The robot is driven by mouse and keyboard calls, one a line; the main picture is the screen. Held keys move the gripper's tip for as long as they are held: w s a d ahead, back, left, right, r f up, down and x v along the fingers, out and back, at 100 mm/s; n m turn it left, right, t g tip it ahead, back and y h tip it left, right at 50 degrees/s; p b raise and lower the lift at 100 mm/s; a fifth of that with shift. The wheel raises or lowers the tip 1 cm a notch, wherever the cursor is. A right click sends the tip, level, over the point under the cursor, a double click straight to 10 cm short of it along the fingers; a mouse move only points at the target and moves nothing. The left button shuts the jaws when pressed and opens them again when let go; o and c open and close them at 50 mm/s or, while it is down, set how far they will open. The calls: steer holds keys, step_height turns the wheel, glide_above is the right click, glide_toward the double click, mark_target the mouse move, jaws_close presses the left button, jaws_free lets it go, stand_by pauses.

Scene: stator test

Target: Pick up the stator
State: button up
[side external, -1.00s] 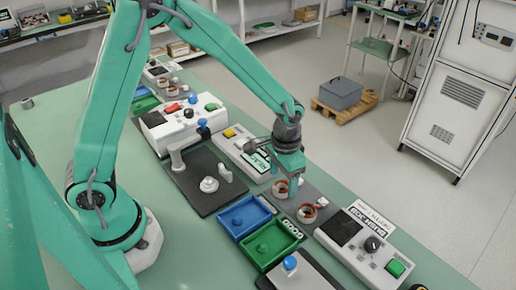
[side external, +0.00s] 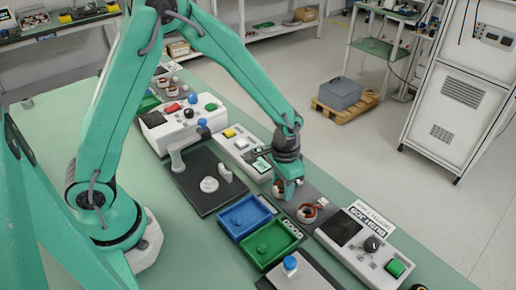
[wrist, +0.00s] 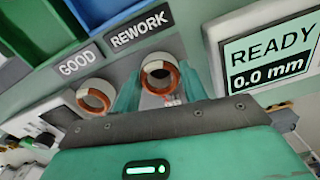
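Two stators, ring-shaped with copper-coloured windings and pale rims, sit on a dark grey plate. In the wrist view one stator (wrist: 160,76) lies between my two fingers, and the other stator (wrist: 96,97) is to the left, outside them. In the side external view the nearer-to-gripper stator (side external: 277,191) is partly hidden by my fingers, while the other stator (side external: 309,213) stands clear to the lower right. My gripper (side external: 286,192) is low over the plate, fingers pointing down. In the wrist view my gripper (wrist: 158,90) is open, with a finger on each side of the stator.
A blue tray (side external: 221,229) and green tray (side external: 249,252) lie beside the plate. GOOD (wrist: 76,64) and REWORK (wrist: 140,29) labels show near them. A gauge display (wrist: 268,55) reads READY 0.0 mm. A control box (side external: 362,246) stands at lower right.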

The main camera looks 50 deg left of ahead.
steer(key=c, duration=0.3)
steer(key=shift+c, duration=0.2)
steer(key=shift+r, duration=0.75)
steer(key=r, duration=0.3)
steer(key=shift+s+d, duration=0.25)
steer(key=shift+d, duration=0.05)
steer(key=s+d+r, duration=0.6)
steer(key=s+d, duration=0.1)
steer(key=s, duration=0.1)
steer(key=shift+d+r, duration=0.25)
steer(key=s+a, duration=0.2)
steer(key=a, duration=0.9)
steer(key=s+a, duration=0.3)
steer(key=a, duration=0.7)
steer(key=shift+s+a+f+n, duration=0.25)
steer(key=shift+a+f+n, duration=0.05)
steer(key=shift+a+f, duration=0.05)
